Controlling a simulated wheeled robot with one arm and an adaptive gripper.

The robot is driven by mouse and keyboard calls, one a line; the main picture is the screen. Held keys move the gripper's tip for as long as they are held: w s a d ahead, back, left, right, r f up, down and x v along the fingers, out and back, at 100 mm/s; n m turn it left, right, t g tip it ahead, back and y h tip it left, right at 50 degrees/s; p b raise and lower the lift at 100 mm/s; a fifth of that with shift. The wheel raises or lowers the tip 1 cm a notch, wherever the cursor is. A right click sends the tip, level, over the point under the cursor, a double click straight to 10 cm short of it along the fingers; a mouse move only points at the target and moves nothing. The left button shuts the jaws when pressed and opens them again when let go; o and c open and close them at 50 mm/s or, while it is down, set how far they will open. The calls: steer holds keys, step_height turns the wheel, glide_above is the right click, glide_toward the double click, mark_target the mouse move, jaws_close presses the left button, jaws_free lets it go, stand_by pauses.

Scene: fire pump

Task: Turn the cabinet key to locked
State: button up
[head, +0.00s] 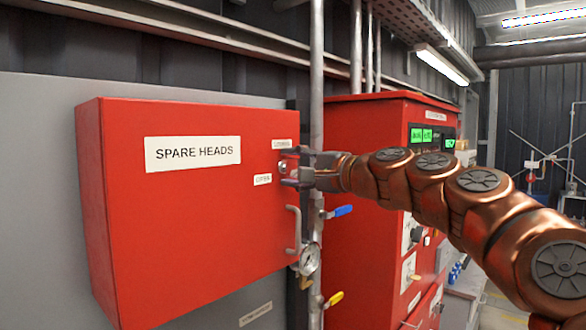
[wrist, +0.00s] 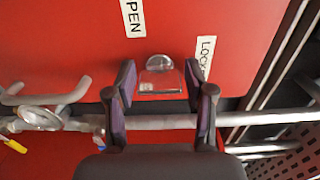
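The red SPARE HEADS cabinet (head: 200,220) hangs on a grey panel in the head view. Its metal key lock (head: 282,168) is near the right edge of the door, between a LOCKED label (head: 282,144) above and an OPEN label (head: 262,179) at lower left. In the wrist view the key (wrist: 160,80) shows as a bright metal piece below a round lock face. My gripper (head: 289,167) is at the lock. In the wrist view its fingers (wrist: 159,82) are apart, one on each side of the key, with gaps visible. The key's exact angle is unclear.
A door handle (head: 293,230) sticks out below the lock. A pressure gauge (head: 309,259), a blue valve lever (head: 342,211) and a vertical pipe (head: 316,80) are close on the right. A red control cabinet (head: 365,140) stands behind my arm.

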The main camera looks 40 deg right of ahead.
steer(key=shift+o, duration=0.7)
steer(key=v, duration=1.2)
